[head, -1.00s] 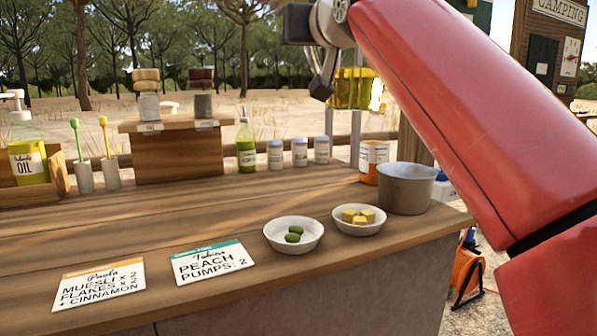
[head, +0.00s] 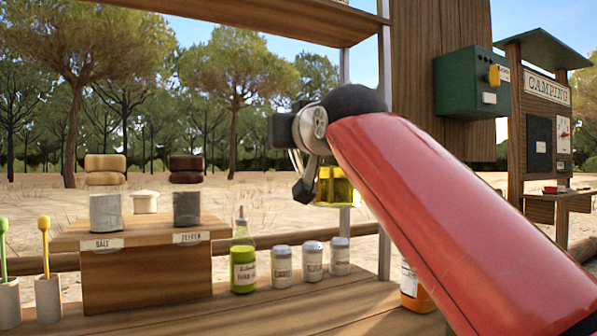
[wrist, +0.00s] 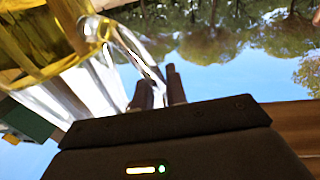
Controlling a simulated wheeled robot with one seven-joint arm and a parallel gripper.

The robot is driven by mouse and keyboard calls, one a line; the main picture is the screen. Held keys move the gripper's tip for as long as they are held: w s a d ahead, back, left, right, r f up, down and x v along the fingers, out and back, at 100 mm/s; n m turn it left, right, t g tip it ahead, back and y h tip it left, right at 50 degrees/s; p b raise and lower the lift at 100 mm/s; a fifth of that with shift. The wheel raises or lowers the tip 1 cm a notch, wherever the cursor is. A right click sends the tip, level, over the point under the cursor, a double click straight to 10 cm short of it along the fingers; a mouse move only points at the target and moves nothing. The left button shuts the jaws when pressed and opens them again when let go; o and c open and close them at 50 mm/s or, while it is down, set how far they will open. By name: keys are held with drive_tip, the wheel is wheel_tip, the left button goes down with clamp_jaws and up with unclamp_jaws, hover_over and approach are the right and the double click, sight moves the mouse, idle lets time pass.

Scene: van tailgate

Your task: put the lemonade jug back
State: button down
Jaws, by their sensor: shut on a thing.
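The lemonade jug (head: 337,188) is clear with yellow liquid and shows partly behind my gripper and red arm in the head view. In the wrist view the jug (wrist: 45,40) fills the upper left, tilted in that picture, and its clear handle runs down to my fingers. My gripper (wrist: 160,88) is shut on the handle. In the head view my gripper (head: 308,188) holds the jug up, above the level of the shaker jars. Much of the jug is hidden by the gripper and arm.
A wooden shelf (head: 250,18) spans overhead, beside a wooden post (head: 440,75) with a green box (head: 470,95).

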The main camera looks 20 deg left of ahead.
wheel_tip(320, 180, down, 19)
drive_tip(key=b, duration=0.9)
drive_tip(key=c, duration=1.8)
unclamp_jaws()
drive_tip(key=shift+f, duration=0.1)
drive_tip(key=o, duration=0.4)
drive_tip(key=v, duration=0.7)
drive_tip(key=shift+s+d+b, duration=0.15)
drive_tip(key=shift+s+b, duration=0.1)
drive_tip(key=shift+b, duration=0.15)
